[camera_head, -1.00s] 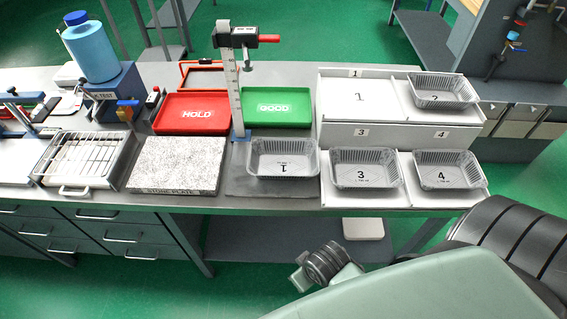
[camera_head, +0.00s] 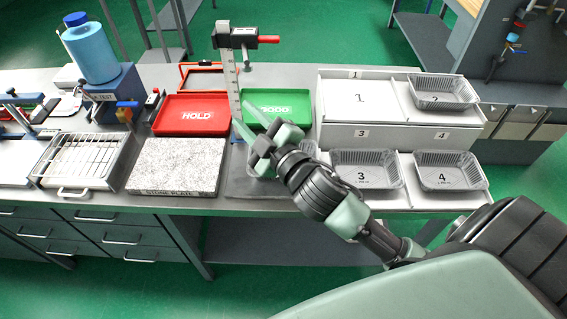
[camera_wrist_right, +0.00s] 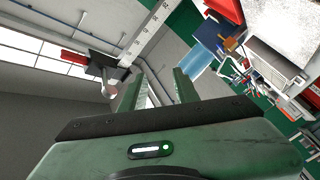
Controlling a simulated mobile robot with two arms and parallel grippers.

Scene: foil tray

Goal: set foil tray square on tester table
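A clear-grey foil tray marked 1 in the earlier view (camera_head: 262,170) sits on the dark grey plate (camera_head: 237,187) in front of the tester (camera_head: 237,40). My right arm and hand cover much of this tray. My right gripper (camera_head: 248,117) is above the tray's back left, its fingers pointing up and left toward the tester column and the green tray. In the right wrist view the fingers (camera_wrist_right: 158,88) stand apart with nothing between them. The tester's red handle (camera_wrist_right: 73,58) and round foot (camera_wrist_right: 109,91) show there beside the fingers. My left gripper is not in view.
Foil trays 2 (camera_head: 443,92), 3 (camera_head: 368,180) and 4 (camera_head: 451,182) stand on white numbered stands; spot 1 (camera_head: 360,98) is empty. Red HOLD (camera_head: 190,128) and green GOOD (camera_head: 295,101) trays lie behind. A stone plate (camera_head: 176,168) and wire rack (camera_head: 85,160) are at left.

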